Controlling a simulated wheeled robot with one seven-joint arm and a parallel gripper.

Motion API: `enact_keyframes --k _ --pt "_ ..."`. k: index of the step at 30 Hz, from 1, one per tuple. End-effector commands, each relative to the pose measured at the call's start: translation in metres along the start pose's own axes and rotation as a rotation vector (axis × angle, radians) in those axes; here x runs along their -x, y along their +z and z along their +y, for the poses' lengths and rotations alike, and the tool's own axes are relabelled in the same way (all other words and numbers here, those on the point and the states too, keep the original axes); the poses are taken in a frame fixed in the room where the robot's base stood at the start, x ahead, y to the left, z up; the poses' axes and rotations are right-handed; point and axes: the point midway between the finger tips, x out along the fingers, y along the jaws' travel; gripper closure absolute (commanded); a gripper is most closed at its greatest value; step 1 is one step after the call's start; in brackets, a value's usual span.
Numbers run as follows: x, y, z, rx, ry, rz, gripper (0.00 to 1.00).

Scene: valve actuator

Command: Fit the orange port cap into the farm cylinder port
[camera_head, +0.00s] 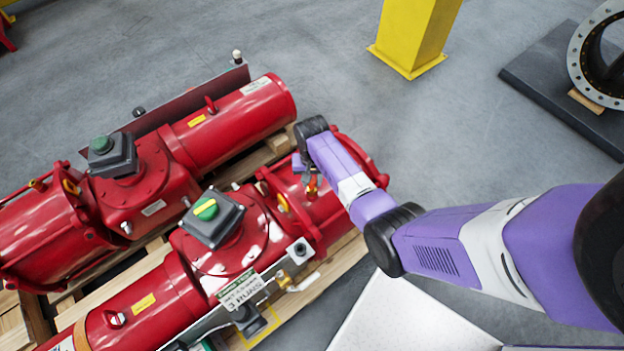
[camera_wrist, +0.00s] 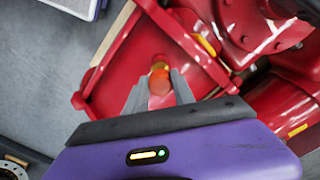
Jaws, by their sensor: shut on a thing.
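My gripper (camera_wrist: 160,92) is shut on the orange port cap (camera_wrist: 160,76), which sits between the two grey fingertips in the wrist view. The cap is small and rounded, and it is in front of the red end cylinder (camera_wrist: 205,85) of the nearer actuator. In the head view my gripper (camera_head: 311,186) is over the top of that red cylinder (camera_head: 335,205), with a small orange spot at its tip. The port itself is hidden behind the cap and fingers. I cannot tell whether the cap touches the cylinder or is inside the port.
A second red actuator (camera_head: 235,125) lies behind the nearer one. Both rest on wooden pallets (camera_head: 340,250). A grey box with a green and yellow indicator (camera_head: 206,209) stands left of my gripper. A yellow post (camera_head: 415,35) and a dark slab (camera_head: 545,75) are farther back, with open floor between.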

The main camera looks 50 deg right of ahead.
Motion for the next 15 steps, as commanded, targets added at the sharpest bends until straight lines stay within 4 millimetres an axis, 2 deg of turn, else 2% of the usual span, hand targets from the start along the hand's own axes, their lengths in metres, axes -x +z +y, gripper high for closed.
enact_keyframes --k 15 --pt "-0.011 0.000 0.000 0.000 0.000 0.000 1.00"
